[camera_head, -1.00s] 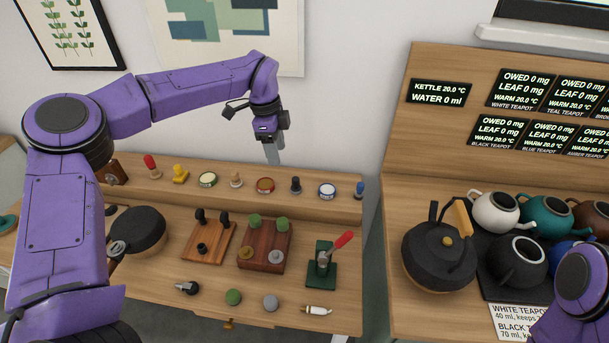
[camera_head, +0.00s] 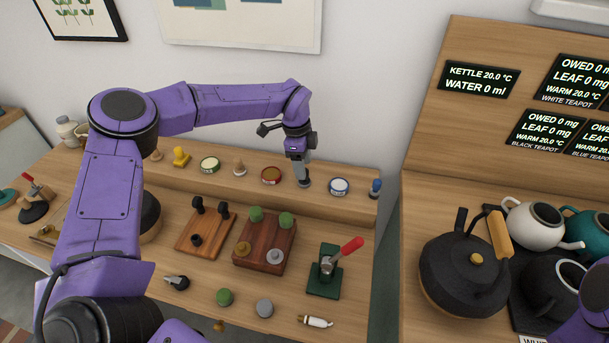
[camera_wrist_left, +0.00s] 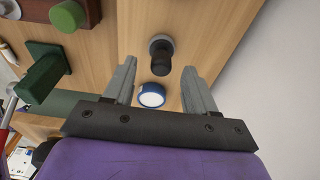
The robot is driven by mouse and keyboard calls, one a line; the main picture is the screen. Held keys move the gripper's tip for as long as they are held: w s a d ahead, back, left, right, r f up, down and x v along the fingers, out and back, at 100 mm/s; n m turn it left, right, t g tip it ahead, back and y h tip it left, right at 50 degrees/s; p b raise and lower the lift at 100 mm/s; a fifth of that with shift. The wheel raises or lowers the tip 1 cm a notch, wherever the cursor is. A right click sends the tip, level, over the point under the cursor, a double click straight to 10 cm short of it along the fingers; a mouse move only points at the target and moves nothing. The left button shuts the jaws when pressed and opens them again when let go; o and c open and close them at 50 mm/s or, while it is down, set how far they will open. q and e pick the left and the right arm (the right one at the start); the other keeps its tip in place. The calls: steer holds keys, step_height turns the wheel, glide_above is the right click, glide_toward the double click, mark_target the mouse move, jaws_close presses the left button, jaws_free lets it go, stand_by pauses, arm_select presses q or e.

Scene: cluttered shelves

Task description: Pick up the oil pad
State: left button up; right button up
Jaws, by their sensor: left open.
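A small dark-handled piece with a round grey base (camera_wrist_left: 161,44) stands on the wooden ledge in the left wrist view. No label shows, so I cannot be sure it is the oil pad. In the left wrist view my left gripper (camera_wrist_left: 159,66) is open, with one finger to each side of the dark handle. Contact cannot be told. My right gripper is not in view.
Below are a wooden block (camera_head: 240,262) with green knobs and a green press (camera_head: 323,283) with a red lever. A black kettle (camera_head: 450,275) stands right.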

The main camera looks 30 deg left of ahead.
arm_select(q)
steer(key=f, duration=0.2)
steer(key=shift+w+d+f+p, duration=0.15)
steer(key=shift+d+f+p, duration=0.05)
steer(key=shift+f+p, duration=0.15)
steer(key=shift+f, duration=0.35)
jaws_close()
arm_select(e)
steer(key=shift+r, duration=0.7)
arm_select(q)
steer(key=shift+r, duration=0.1)
